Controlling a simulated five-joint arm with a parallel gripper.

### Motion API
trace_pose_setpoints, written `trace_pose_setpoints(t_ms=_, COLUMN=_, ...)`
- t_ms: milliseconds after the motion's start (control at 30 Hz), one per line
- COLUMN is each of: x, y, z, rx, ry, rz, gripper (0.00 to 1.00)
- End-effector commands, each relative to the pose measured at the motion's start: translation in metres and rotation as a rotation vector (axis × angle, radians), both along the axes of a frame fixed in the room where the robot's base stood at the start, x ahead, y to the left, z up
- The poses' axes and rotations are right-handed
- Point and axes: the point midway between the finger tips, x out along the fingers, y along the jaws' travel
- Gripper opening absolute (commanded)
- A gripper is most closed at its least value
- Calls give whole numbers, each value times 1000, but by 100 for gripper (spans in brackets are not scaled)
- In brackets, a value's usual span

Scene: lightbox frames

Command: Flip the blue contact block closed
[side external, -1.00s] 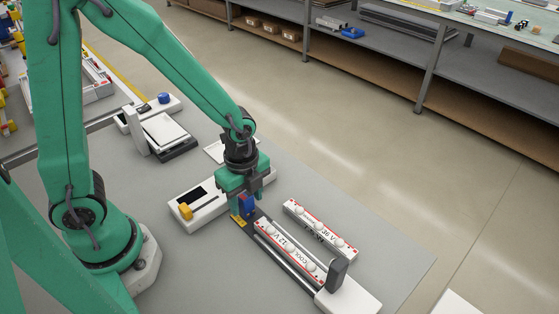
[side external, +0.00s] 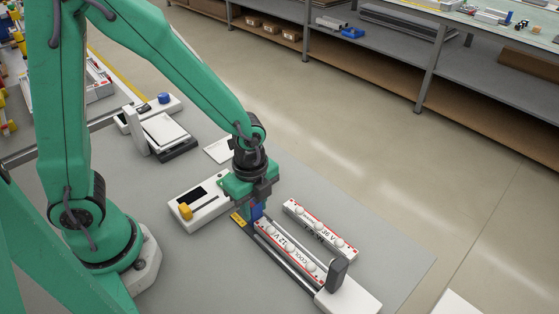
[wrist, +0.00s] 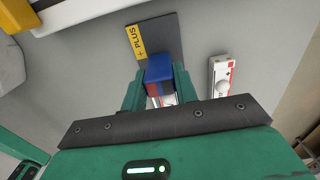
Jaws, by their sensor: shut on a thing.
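The blue contact block (side external: 256,211) is at the near-left end of the "COOL 12 V" light strip (side external: 290,252), beside a yellow label. In the wrist view the blue block (wrist: 159,68) sits between my fingers, next to the grey plate with the yellow "+ PLUS" label (wrist: 136,42). My gripper (side external: 253,212) points down and is shut on the block. The fingers (wrist: 160,92) touch its two sides in the wrist view. The strip's end shows just below the block there. The block's underside and its contact with the strip are hidden.
A second light strip, "WARM"-like lettering unclear, (side external: 320,230) lies to the right. A dark upright post on a white block (side external: 337,275) stands at the strip's far end. A white box with a yellow knob (side external: 198,203) is at left. Grey table is free at front left.

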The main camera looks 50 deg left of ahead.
Motion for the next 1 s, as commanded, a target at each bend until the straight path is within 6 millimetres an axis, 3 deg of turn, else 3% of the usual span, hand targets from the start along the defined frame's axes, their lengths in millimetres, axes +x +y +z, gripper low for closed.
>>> trace_pose_setpoints(t_ms=367, x=0, y=-8, z=1, rx=-1, ry=-3, rz=-3, gripper=0)
trace_pose_setpoints(t_ms=400, x=0, y=-8, z=1, rx=-1, ry=-3, rz=-3, gripper=33)
trace_pose_setpoints(t_ms=500, x=0, y=-8, z=0, rx=-1, ry=-3, rz=-3, gripper=51)
trace_pose_setpoints(t_ms=1000, x=1, y=-7, z=6, rx=-1, ry=-3, rz=0, gripper=51)
